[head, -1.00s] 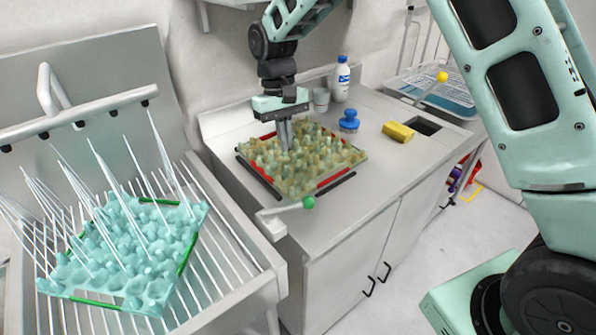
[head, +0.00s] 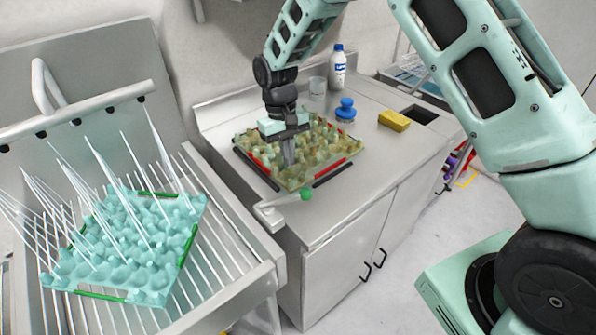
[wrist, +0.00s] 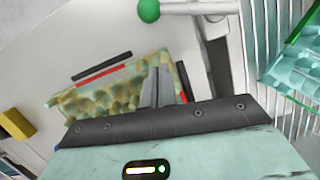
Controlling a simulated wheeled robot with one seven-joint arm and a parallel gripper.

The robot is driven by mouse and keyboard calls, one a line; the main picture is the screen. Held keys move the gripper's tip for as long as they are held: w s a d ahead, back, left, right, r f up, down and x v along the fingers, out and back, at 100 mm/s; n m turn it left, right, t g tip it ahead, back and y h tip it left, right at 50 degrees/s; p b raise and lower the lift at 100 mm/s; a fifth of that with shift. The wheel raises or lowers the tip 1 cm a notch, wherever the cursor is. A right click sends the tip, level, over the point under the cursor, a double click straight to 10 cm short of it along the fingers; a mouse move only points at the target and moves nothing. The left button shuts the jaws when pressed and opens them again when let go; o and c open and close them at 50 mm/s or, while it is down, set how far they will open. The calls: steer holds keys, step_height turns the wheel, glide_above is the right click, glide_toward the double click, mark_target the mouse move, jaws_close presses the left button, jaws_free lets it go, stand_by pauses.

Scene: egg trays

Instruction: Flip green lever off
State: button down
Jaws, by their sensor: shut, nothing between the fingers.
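The green lever is a grey metal handle with a green ball tip (head: 306,194), at the front left corner of the counter. Its green ball (wrist: 149,11) also shows at the top of the wrist view, with the grey bar running right from it. My gripper (head: 289,160) points down over the yellowish egg tray on the counter, behind and left of the green ball. The wrist view shows my gripper (wrist: 158,88) with its fingers shut together and empty, apart from the lever. I cannot tell whether the fingertips touch the tray.
The yellowish egg tray (head: 294,181) lies among red and black bars. A teal tray (head: 150,290) sits on the rack at left under white spray jets. A blue stamp-like object (head: 345,112), bottle (head: 338,68) and yellow sponge (head: 394,121) stand behind. The counter's front right is clear.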

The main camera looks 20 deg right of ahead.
mark_target(285, 200)
steer(key=x, duration=0.1)
steer(key=p+x, duration=0.1)
steer(key=x, duration=0.1)
steer(key=shift+s+r, duration=0.1)
steer(key=shift+s, duration=0.2)
steer(key=shift+s+d+p, duration=0.25)
steer(key=shift+s+p, duration=0.45)
steer(key=shift+s, duration=0.5)
steer(key=shift+s+f, duration=0.45)
